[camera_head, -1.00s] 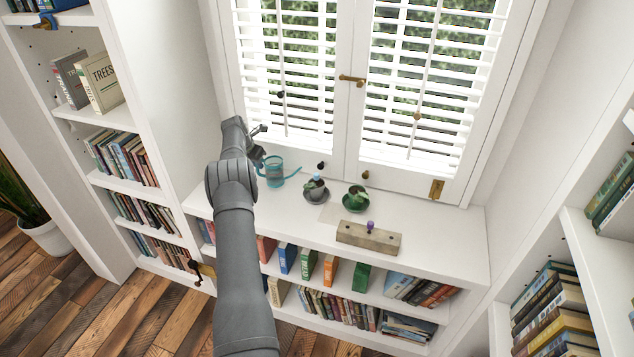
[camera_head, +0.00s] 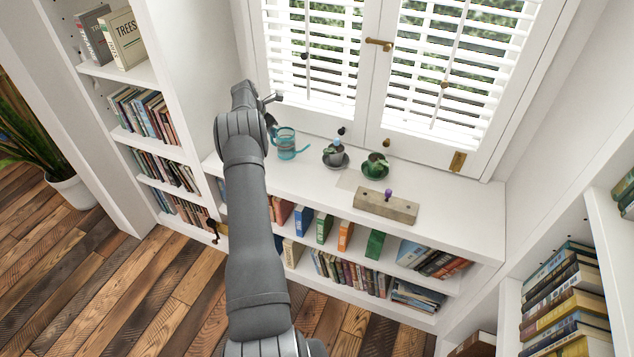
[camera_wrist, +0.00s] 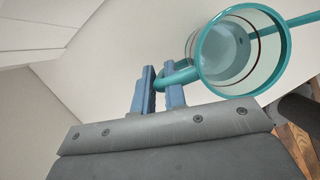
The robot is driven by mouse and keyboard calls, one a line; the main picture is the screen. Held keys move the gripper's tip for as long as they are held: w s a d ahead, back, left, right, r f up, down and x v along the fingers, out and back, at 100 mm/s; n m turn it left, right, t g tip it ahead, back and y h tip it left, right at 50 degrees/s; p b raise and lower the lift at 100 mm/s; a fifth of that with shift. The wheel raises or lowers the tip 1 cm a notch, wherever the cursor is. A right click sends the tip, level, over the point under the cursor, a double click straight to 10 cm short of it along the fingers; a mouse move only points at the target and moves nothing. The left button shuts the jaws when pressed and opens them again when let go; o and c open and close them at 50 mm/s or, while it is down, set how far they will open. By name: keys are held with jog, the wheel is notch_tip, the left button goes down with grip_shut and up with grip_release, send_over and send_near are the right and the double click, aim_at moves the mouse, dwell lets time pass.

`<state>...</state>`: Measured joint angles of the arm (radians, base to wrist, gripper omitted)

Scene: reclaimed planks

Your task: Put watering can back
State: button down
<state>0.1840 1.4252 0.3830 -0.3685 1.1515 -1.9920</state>
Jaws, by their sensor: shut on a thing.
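The watering can (camera_head: 285,143) is teal and see-through with a spout to the right. It looks upright at the left end of the white shelf top (camera_head: 450,222). In the wrist view I look into its open top (camera_wrist: 222,50), and its spout points to the upper right. My gripper (camera_wrist: 160,82) has its two blue fingers shut on the can's teal handle. In the head view my arm hides most of the gripper. I cannot tell whether the can's base touches the shelf top.
A grey cup on a saucer (camera_head: 335,156) and a green cup on a saucer (camera_head: 375,167) stand right of the can. A wooden block (camera_head: 387,206) with a purple knob lies in front. Window shutters (camera_head: 440,70) rise behind; a bookcase (camera_head: 150,128) stands left.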

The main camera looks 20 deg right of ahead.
jog(key=s+a+m+g+y, duration=0.1)
jog(key=s+a+m+g, duration=0.1)
jog(key=s+a+m, duration=0.55)
jog(key=s+a+m+g+y, duration=0.15)
jog(key=s+a+m, duration=0.35)
jog(key=s, duration=0.6)
jog(key=s+a+m+g+y, duration=0.1)
jog(key=s+a+m+g, duration=0.2)
jog(key=s+a+m, duration=0.5)
jog(key=s+d+r+n+t+h, duration=0.1)
jog(key=d+r+n+t, duration=0.35)
jog(key=d+n, duration=0.9)
jog(key=d+r+n+t+h, duration=0.25)
jog(key=d+r+n, duration=0.25)
jog(key=d+n, duration=0.85)
jog(key=shift+w+a+f+m+t+y, duration=0.1)
jog(key=shift+w+a+f+m, duration=0.55)
jog(key=shift+w+f, duration=1.05)
jog(key=shift+w+a+f+m+t+y, duration=0.1)
jog(key=shift+w+a+f+m, duration=0.55)
jog(key=shift+w+f, duration=1.05)
jog(key=shift+w+a+f+m+t+y, duration=0.1)
jog(key=shift+w+a+f+m, duration=0.8)
jog(key=shift+f, duration=1.35)
jog(key=shift+w+d+f+n, duration=0.1)
jog(key=shift+w+d+n, duration=0.15)
jog(key=shift+n, duration=0.1)
